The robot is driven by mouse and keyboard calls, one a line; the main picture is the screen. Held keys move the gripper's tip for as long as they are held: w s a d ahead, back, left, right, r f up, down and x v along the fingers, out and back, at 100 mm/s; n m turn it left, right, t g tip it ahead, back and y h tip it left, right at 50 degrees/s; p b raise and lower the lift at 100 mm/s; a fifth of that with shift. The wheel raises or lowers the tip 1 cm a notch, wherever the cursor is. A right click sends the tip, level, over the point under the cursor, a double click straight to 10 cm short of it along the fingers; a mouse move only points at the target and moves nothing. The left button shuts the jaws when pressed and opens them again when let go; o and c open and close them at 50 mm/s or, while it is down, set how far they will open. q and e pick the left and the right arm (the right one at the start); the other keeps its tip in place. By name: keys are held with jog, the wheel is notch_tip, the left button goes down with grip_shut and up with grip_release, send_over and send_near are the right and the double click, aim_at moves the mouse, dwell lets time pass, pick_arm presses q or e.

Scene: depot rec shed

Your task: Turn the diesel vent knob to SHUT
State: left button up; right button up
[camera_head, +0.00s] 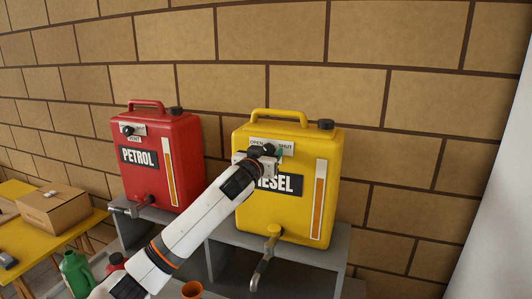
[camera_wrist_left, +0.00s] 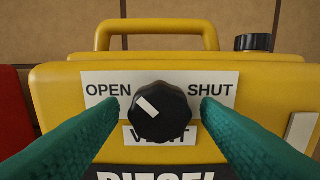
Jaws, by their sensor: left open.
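The yellow diesel can (camera_head: 290,128) stands upright on a grey stand. Its black vent knob (camera_wrist_left: 160,112) sits on a white plate (camera_wrist_left: 105,80) marked OPEN on the left and SHUT on the right. The white mark on the knob points up and left, towards OPEN. My left gripper (camera_wrist_left: 161,106) is open, its green fingers on either side of the knob, with a visible gap on both sides. In the head view my left wrist hides part of the plate and the DIESEL label. My right gripper is not in view.
A red petrol can (camera_head: 188,135) with its own knob stands to the left. The diesel can has a tap (camera_head: 268,250) low on its front. A cardboard box (camera_head: 55,208), a green bottle (camera_head: 77,272) and an orange cup (camera_head: 192,290) are at lower left. A brick wall is close behind.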

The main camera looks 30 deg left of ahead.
pick_arm(q)
jog(key=shift+c, duration=0.4)
jog(key=c, duration=0.9)
jog(key=m+p, duration=0.2)
jog(key=m, duration=0.2)
jog(key=shift+r+m, duration=0.15)
jog(key=shift+m, duration=0.25)
jog(key=m+p, duration=0.2)
jog(key=m, duration=0.3)
jog(key=shift+a+m, duration=0.1)
jog(key=shift+m, duration=0.2)
jog(key=m, duration=0.2)
jog(key=shift+m+p, duration=0.3)
jog(key=m, duration=0.4)
jog(key=shift+m, duration=0.4)
jog(key=shift+s, duration=0.1)
